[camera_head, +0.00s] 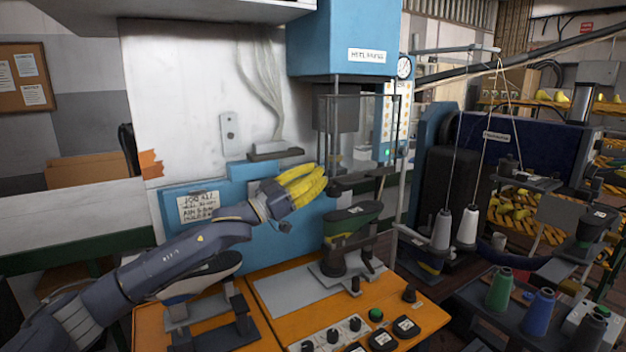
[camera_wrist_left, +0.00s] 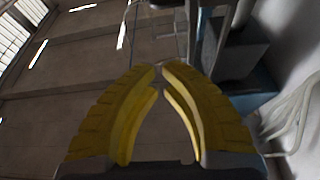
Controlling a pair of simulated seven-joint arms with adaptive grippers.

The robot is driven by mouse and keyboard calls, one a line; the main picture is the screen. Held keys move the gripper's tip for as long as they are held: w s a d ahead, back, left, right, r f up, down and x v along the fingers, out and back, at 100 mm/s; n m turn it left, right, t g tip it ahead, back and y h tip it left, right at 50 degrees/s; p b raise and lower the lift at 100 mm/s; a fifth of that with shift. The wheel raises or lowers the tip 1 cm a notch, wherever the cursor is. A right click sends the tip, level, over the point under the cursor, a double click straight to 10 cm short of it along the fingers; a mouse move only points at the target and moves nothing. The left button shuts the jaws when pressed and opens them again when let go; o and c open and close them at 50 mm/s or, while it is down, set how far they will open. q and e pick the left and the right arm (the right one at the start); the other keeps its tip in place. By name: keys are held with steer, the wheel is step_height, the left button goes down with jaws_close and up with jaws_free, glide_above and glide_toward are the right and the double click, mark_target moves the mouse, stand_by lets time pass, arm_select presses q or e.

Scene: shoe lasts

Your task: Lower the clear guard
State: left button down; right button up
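The clear guard (camera_head: 357,108) is a transparent panel with thin dark edges. It hangs in front of the press head, below the blue housing, above the green-and-black shoe last (camera_head: 352,222) on its stand. My left gripper (camera_head: 323,180) has yellow fingers and is near the guard's lower left; I cannot tell whether it touches it. In the left wrist view the fingertips (camera_wrist_left: 160,68) come together with nothing visible between them. Thin edges show beyond the tips there, but I cannot tell whether they belong to the guard. My right gripper is not in view.
The blue press housing (camera_head: 340,38) is above. An orange control panel (camera_head: 290,318) with knobs and buttons is below. Another shoe last (camera_head: 205,275) stands under my left forearm. Thread cones (camera_head: 467,227) and a dark blue machine (camera_head: 520,150) are at the right.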

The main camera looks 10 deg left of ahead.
mark_target(340, 176)
arm_select(q)
steer(key=x, duration=0.7)
steer(key=shift+w+d+r, duration=0.15)
steer(key=shift+d, duration=0.05)
step_height(340, 176, down, 2)
steer(key=shift+a+f, duration=0.1)
steer(key=shift+f, duration=0.1)
steer(key=shift+w+f, duration=0.1)
steer(key=shift+f, duration=0.8)
steer(key=shift+f, duration=0.1)
